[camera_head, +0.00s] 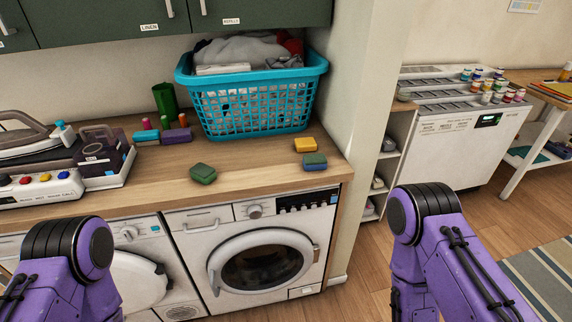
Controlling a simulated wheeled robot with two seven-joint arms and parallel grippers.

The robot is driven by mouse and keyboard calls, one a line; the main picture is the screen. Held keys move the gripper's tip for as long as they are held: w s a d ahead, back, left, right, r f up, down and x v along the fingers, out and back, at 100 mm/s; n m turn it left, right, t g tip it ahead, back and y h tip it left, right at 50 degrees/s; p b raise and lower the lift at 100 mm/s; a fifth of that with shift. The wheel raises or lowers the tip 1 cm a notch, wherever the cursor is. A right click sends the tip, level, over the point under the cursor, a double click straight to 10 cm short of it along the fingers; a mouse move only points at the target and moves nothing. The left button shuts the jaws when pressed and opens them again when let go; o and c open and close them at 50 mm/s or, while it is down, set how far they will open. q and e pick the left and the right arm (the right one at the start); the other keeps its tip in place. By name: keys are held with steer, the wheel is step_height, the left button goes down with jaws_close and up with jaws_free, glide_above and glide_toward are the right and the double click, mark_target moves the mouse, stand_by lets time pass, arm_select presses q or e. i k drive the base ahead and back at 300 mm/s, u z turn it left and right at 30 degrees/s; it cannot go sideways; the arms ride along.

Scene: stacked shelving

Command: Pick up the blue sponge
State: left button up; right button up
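A green sponge (203,173) lies further left near the front edge. Purple links of both my arms show at the lower left and lower right, in front of the counter. Neither of my grippers shows in the head view.
A turquoise laundry basket (252,105) full of cloth stands at the back of the counter. A purple sponge (178,135) and a green cup (165,99) are left of it. An iron (28,135) sits far left. A wall (358,130) borders the counter's right end.

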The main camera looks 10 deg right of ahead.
mark_target(311, 162)
steer(key=u, duration=0.7)
steer(key=i, duration=0.45)
